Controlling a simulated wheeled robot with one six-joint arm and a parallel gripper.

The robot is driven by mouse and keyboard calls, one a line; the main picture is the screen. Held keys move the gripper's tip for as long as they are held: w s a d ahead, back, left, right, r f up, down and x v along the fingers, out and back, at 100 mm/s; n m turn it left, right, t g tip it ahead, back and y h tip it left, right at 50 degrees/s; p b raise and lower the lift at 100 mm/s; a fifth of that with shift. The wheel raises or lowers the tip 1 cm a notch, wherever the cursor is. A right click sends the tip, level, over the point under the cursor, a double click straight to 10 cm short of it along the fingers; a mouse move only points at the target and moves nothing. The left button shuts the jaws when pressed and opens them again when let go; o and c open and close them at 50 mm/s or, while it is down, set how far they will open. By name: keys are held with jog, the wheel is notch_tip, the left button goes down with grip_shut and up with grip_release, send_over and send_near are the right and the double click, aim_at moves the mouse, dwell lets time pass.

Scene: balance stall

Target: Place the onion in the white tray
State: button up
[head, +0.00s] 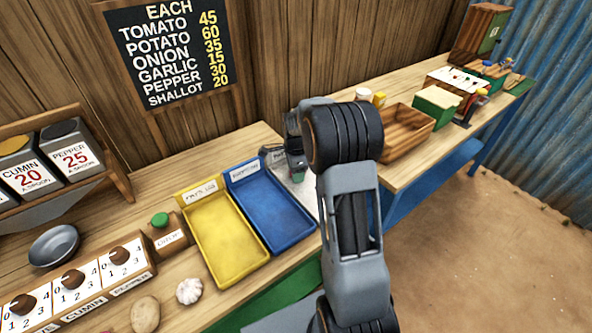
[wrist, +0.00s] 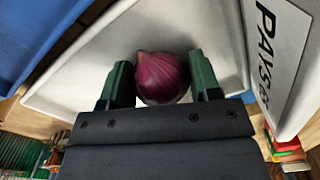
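A purple-red onion (wrist: 162,77) sits between the two green fingertips of my gripper (wrist: 162,85) in the wrist view. Both fingers appear to touch its sides. The white tray (wrist: 85,82) spreads behind and around the onion, which is over its inside; I cannot tell whether the onion touches the floor. In the head view the white tray (head: 308,191) is right of the blue tray, mostly hidden by my arm. My gripper (head: 297,174) is over it there, and the onion is hidden.
A blue tray (head: 272,218) and a yellow tray (head: 228,245) stand left of the white one. A garlic bulb (head: 189,291) and a potato (head: 145,314) lie at the front. A wooden crate (head: 408,132) stands on the right counter.

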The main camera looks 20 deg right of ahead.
jog(key=o, duration=0.4)
jog(key=shift+o, duration=0.2)
jog(key=shift+r, duration=0.1)
notch_tip(320, 180, up, 12)
jog(key=s+a+n+t, duration=0.1)
jog(key=s+a+n, duration=0.4)
jog(key=s+n, duration=0.5)
jog(key=s+a+n+t, duration=0.2)
jog(key=s+a+n, duration=0.4)
jog(key=s+n, duration=0.4)
jog(key=shift+s, duration=0.9)
jog(key=shift+r, duration=0.1)
